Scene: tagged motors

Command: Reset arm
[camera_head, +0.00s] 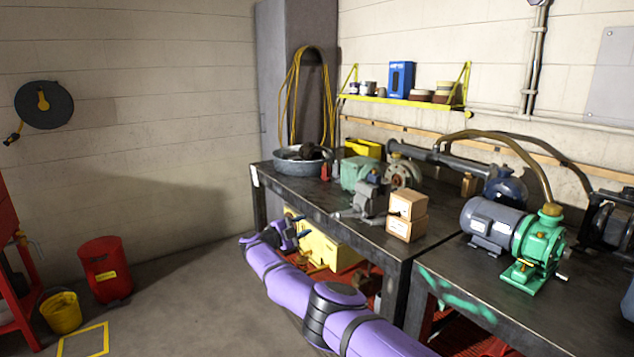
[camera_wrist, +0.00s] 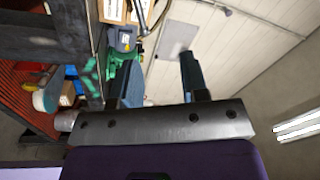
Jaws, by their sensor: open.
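My purple arm (camera_head: 285,278) reaches in from the bottom right of the head view, stretched low in front of the dark workbench (camera_head: 330,197). My gripper (camera_head: 299,227) is at its far end, beside the bench's front edge. The wrist view shows my gripper (camera_wrist: 162,78) with its two fingers well apart and nothing between them. The green and grey motor (camera_head: 505,235) stands on the nearer bench, away from my gripper.
A metal basin (camera_head: 303,163) sits at the bench's far end. Below the bench is a yellow object (camera_head: 325,247) near my gripper. A red bin (camera_head: 105,270) and yellow bucket (camera_head: 62,312) stand at left. The floor (camera_head: 190,300) between is clear.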

